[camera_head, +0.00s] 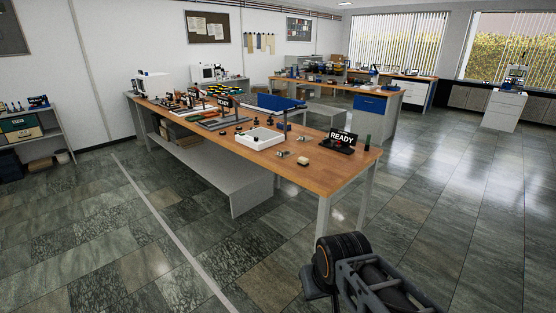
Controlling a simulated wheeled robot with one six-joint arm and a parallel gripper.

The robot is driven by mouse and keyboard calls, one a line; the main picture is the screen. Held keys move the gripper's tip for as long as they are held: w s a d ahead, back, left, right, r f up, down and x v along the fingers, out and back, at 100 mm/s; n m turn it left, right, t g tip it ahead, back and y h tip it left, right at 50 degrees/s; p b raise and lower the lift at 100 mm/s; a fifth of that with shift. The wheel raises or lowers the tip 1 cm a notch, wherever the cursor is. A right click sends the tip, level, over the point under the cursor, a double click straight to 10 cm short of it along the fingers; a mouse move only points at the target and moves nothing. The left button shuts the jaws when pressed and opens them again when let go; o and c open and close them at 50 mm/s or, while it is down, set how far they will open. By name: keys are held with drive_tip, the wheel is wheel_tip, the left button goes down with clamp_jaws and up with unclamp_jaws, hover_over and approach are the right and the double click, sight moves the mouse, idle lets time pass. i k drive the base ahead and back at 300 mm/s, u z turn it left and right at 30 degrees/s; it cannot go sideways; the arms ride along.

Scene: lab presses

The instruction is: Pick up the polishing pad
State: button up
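A small cream-coloured block (303,161) lies on the front part of the long wooden workbench (340,176). It may be the polishing pad, but it is too small in the head view to be sure. Part of my arm shows at the bottom right, in front of and below the bench's near end, well apart from the block. My gripper's fingers do not show.
A white tray (259,138) and a black "READY" sign (342,139) stand near the block. A dark green cylinder (367,142) is at the bench's right edge. Bench legs and a low shelf (225,175) stand below.

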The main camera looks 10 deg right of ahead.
sight(303, 161)
drive_tip(key=u, duration=0.7)
drive_tip(key=i, duration=2.45)
drive_tip(key=z, duration=1.25)
drive_tip(key=i, duration=0.7)
drive_tip(key=z, duration=0.45)
